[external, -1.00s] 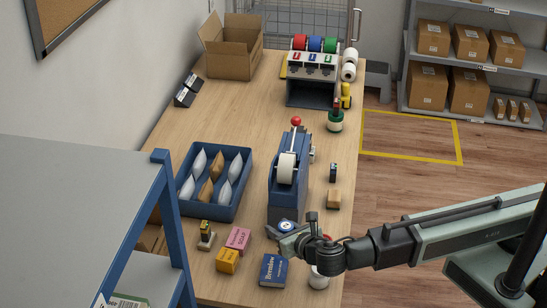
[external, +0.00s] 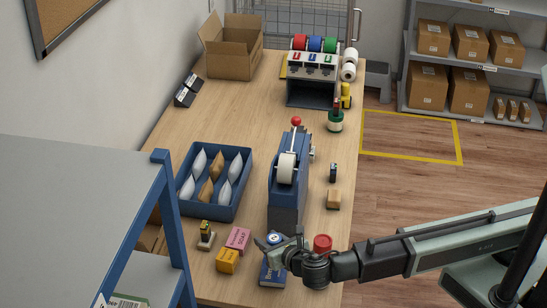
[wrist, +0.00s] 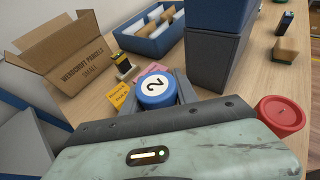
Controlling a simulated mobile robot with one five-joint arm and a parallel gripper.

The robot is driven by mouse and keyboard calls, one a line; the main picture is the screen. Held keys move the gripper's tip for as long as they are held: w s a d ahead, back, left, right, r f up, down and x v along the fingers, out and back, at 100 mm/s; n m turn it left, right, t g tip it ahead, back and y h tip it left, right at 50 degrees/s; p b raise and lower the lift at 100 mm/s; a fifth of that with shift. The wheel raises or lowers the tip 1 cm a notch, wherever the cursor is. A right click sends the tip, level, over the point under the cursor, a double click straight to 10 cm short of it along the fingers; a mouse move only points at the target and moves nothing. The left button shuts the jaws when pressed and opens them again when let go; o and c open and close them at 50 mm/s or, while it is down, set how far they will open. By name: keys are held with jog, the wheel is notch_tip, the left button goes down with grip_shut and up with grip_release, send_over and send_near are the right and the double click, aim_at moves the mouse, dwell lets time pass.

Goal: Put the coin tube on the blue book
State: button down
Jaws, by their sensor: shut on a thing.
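The coin tube shows its blue cap with a white disc marked 2 in the wrist view (wrist: 155,88), between the jaws of my gripper (wrist: 155,97). My gripper is shut on it. In the external view the tube's blue top (external: 275,238) is at my gripper (external: 270,247), over the far part of the blue book (external: 271,278). The book lies near the counter's front edge, partly covered by my gripper. The tube's lower part is hidden, so I cannot tell whether it touches the book. The book is not clearly seen in the wrist view.
A red-capped container (external: 322,242) stands close right of my gripper, partly behind my arm. A yellow box (external: 227,260), a pink soap box (external: 238,238) and a stamp (external: 206,238) stand left. The blue tape dispenser (external: 286,195) stands behind.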

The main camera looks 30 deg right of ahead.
notch_tip(320, 180, down, 4)
jog(key=b, duration=0.4)
jog(key=shift+r, duration=0.3)
jog(key=shift+f, duration=0.25)
jog(key=c, duration=0.9)
grip_release()
jog(key=shift+r, duration=0.1)
jog(key=shift+c, duration=0.2)
jog(key=shift+r, duration=0.1)
jog(key=shift+s+r+p, duration=0.25)
jog(key=shift+p, duration=0.25)
jog(key=p+v, duration=0.4)
jog(key=v, duration=0.7)
jog(key=shift+s, duration=0.25)
